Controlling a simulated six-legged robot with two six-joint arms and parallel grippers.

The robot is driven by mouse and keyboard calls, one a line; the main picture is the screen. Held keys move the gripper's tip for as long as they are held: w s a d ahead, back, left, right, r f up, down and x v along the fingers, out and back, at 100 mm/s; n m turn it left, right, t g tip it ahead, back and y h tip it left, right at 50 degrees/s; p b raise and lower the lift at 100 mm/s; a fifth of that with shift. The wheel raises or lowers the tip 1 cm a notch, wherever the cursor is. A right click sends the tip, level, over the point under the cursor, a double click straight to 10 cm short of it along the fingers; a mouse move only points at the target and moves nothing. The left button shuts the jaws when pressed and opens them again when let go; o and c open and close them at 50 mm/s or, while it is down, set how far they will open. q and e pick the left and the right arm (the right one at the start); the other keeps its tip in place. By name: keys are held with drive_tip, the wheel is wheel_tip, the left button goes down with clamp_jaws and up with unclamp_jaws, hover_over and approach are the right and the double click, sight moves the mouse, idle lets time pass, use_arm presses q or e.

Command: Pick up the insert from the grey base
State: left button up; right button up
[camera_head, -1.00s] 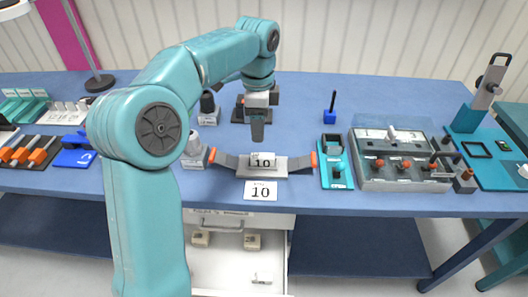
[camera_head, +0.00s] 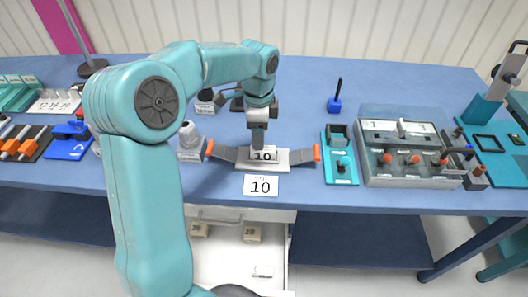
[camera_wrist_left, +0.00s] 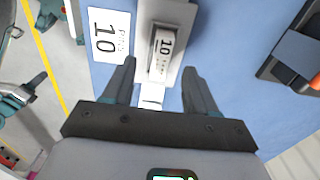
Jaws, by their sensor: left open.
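The insert (camera_head: 264,155) is a small grey block marked 10. It sits on the light grey base (camera_head: 246,165) near the table's front edge, and it also shows in the left wrist view (camera_wrist_left: 164,48) on the base (camera_wrist_left: 170,12). My left gripper (camera_head: 258,146) points down just above and behind the insert. In the left wrist view its fingers (camera_wrist_left: 156,75) are spread apart, with the insert beyond the gap between the tips, and nothing is held. The right gripper is not seen.
Dark angled arms with orange ends (camera_head: 223,153) flank the base. A white card marked 10 (camera_head: 260,185) lies in front. A teal holder (camera_head: 340,155) and a grey switch box (camera_head: 405,155) stand right. An open drawer (camera_head: 235,255) is below the table.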

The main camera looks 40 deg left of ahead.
sight(263, 153)
use_arm(q)
drive_tip(key=shift+s+f, duration=0.25)
drive_tip(key=shift+f, duration=0.3)
drive_tip(key=f, duration=0.2)
drive_tip(key=w+f, duration=0.1)
drive_tip(key=f, duration=0.1)
drive_tip(key=shift+p, duration=0.4)
drive_tip(key=shift+f, duration=0.4)
drive_tip(key=shift+s, duration=0.15)
drive_tip(key=c, duration=1)
clamp_jaws()
